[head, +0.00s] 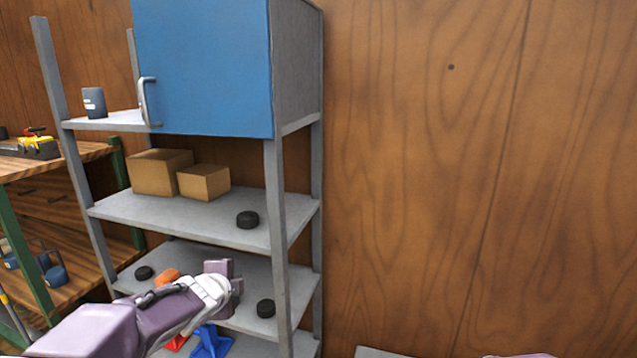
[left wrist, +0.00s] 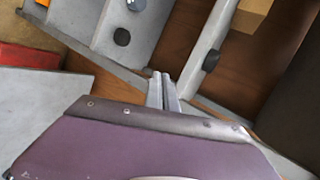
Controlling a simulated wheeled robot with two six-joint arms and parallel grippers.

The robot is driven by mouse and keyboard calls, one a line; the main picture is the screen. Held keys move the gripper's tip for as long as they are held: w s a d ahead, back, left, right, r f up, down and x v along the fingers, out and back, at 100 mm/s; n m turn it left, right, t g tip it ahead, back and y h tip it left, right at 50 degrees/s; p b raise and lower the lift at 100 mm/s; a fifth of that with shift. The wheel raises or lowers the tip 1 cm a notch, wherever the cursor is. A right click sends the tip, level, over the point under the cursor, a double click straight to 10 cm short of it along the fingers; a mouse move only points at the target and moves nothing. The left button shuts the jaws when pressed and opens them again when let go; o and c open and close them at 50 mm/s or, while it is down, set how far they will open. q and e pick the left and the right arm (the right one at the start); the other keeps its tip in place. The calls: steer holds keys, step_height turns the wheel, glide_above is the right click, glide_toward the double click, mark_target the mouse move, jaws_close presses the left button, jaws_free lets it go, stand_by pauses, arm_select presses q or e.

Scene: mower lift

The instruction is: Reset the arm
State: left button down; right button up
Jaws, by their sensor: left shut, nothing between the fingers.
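My left arm (head: 130,318) reaches in from the lower left of the head view. My left gripper (head: 229,281) is in front of the lower shelves of a grey shelf unit (head: 277,220). In the left wrist view its fingers (left wrist: 163,82) are together with nothing between them.
A blue cabinet with a handle (head: 203,65) sits high in the shelf unit. Two cardboard boxes (head: 160,172) and a black puck (head: 247,219) are on the middle shelf; another puck (head: 266,308) is lower. A wooden workbench (head: 70,160) stands left. The right wall is bare.

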arm_select(q)
steer(key=s+f+n+g, duration=0.5)
steer(key=s+f+n, duration=0.4)
steer(key=s, duration=0.4)
steer(key=s+d+f+n+g, duration=0.1)
steer(key=s+f+n+g, duration=0.4)
steer(key=s+f+n, duration=0.3)
steer(key=s+f, duration=0.3)
steer(key=s, duration=0.2)
steer(key=shift+s+d+f+n+g, duration=0.15)
steer(key=shift+s+d+n+g, duration=0.15)
steer(key=shift+s+n, duration=0.1)
